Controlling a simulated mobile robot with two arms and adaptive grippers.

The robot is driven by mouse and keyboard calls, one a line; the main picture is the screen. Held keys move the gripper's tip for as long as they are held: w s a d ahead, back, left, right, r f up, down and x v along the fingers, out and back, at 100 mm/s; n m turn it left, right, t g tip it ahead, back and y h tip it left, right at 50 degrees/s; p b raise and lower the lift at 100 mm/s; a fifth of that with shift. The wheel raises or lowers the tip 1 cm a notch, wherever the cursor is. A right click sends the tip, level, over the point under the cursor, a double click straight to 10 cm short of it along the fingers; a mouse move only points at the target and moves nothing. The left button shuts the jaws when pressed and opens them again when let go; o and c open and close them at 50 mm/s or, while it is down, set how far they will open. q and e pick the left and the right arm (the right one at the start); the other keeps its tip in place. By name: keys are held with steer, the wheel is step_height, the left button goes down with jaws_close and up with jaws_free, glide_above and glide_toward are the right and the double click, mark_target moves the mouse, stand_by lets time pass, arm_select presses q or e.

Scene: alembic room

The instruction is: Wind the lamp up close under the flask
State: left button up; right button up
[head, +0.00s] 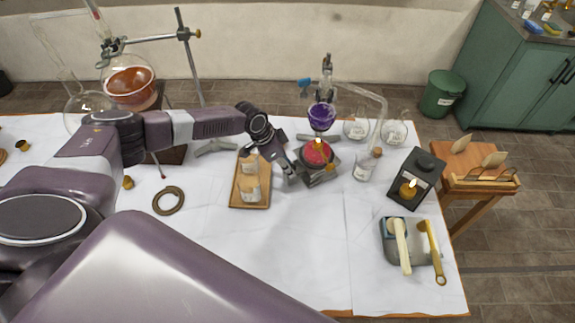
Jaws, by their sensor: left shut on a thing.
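The red lamp (317,154) burns with a small flame on top of a grey jack (320,177) near the middle of the table. The flask (321,116) with purple liquid hangs just above it, with a small gap between flame and glass. My left gripper (290,174) reaches in from the left to the jack's left side. It is shut on what looks like the jack's knob, which the fingers mostly hide. My right gripper is out of view.
A wooden tray (237,189) with jars stands close left of the gripper. A corked bottle (366,166) and a black lantern (416,180) stand to the right. A large flask of orange liquid (131,86) is at back left. The table's front middle is clear.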

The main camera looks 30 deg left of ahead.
arm_select(q)
steer(key=shift+f+b, duration=0.2)
steer(key=shift+b, duration=0.3)
steer(key=m+b, duration=0.2)
steer(key=b, duration=0.1)
steer(key=m+g+h+b, duration=0.1)
steer(key=m+b, duration=0.1)
steer(key=b, duration=0.1)
steer(key=m+g+b, duration=0.1)
steer(key=m+b, duration=0.1)
steer(key=b, duration=0.1)
steer(key=shift+w, duration=0.3)
steer(key=m+g+b, duration=0.1)
steer(key=m+b, duration=0.1)
steer(key=b, duration=0.1)
steer(key=shift+a+m+h, duration=0.1)
steer(key=shift+m+h, duration=0.2)
steer(key=shift+m, duration=0.1)
steer(key=shift+r+m+b, duration=0.15)
steer(key=shift+m+b, duration=0.15)
steer(key=shift+m, duration=0.1)
steer(key=o, duration=1.2)
steer(key=shift+c, duration=0.2)
steer(key=shift+r, duration=0.1)
